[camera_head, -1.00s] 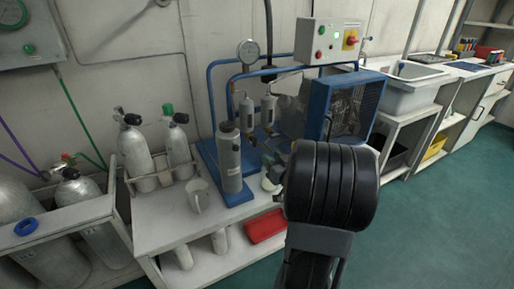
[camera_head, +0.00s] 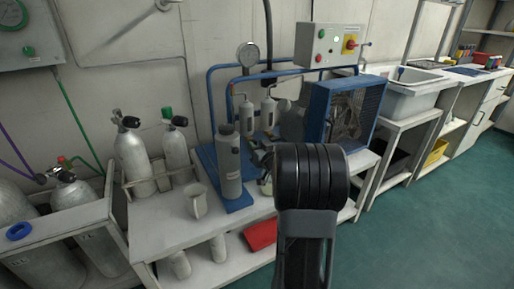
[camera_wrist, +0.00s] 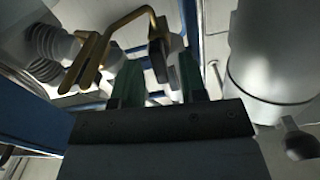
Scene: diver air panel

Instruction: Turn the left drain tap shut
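Two small grey separator cylinders, left (camera_head: 246,116) and right (camera_head: 268,111), stand side by side on the blue compressor frame in the head view. The drain taps below them are too small and too covered to make out there. My gripper (camera_wrist: 158,72) shows in the wrist view with its two green fingers apart and a gap between them. A dark lever-like part (camera_wrist: 158,58) with a pale body behind it appears just beyond the fingertips, near the right finger. I cannot tell whether it touches, or which tap it belongs to. My arm hides the gripper in the head view.
A tall grey cylinder (camera_head: 229,165) stands left of my arm; a large pale cylinder (camera_wrist: 270,60) is close on the right in the wrist view. A white jug (camera_head: 195,203) stands on the bench.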

